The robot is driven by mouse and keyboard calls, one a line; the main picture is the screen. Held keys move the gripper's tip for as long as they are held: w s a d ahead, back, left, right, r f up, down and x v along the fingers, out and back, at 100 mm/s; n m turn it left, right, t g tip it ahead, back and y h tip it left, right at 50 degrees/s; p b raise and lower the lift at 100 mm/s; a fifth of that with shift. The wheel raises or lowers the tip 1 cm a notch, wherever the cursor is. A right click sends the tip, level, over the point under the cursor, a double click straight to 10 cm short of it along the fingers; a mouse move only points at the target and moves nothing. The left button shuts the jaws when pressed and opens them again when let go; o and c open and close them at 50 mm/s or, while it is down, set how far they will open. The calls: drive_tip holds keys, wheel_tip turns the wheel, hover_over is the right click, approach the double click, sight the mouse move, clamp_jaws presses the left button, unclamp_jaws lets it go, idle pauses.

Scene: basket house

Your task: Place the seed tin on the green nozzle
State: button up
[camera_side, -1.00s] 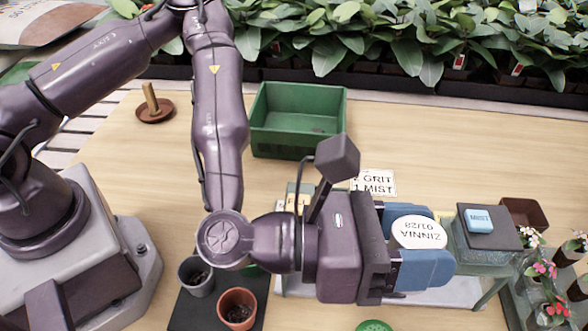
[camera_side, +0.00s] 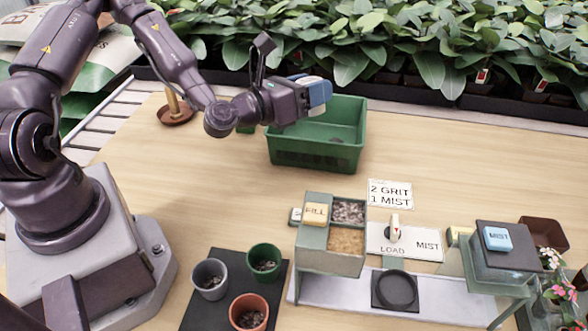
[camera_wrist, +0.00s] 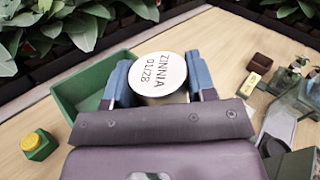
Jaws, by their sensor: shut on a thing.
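The seed tin (camera_wrist: 158,72) is round, with a white lid marked ZINNIA 01/28. My gripper (camera_wrist: 160,82) is shut on its sides with two blue fingers, the lid facing up. I cannot make out the green nozzle in either current view.
The open green bin (camera_side: 318,158) is below my gripper. A green block with a yellow top (camera_wrist: 39,144) stands left of it. Several pots stand on a dark mat (camera_side: 223,262) in front. A FILL and MIST station (camera_side: 345,285) is at the right.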

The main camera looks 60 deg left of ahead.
drive_tip(key=shift+a+y, duration=0.3)
drive_tip(key=shift+a, duration=0.4)
drive_tip(key=s+d+r+m+g+h, duration=0.1)
drive_tip(key=s+d+m+h, duration=0.1)
drive_tip(key=d, duration=1)
drive_tip(key=s+d+r+m+g+h, duration=0.1)
drive_tip(key=s+d+h, duration=0.4)
drive_tip(key=d, duration=0.7)
drive_tip(key=s+d+r+m+g+h, duration=0.1)
drive_tip(key=s+d+m+h, duration=0.3)
drive_tip(key=d, duration=0.8)
drive_tip(key=shift+s+d+r+g, duration=0.2)
drive_tip(key=shift+s+r+g, duration=0.05)
drive_tip(key=shift+s+g, duration=0.15)
wheel_tip(320, 180, down, 18)
drive_tip(key=shift+r, duration=0.2)
drive_tip(key=shift+f, duration=0.1)
drive_tip(key=shift+f, duration=0.15)
drive_tip(key=o, duration=1)
drive_tip(key=shift+c, duration=0.2)
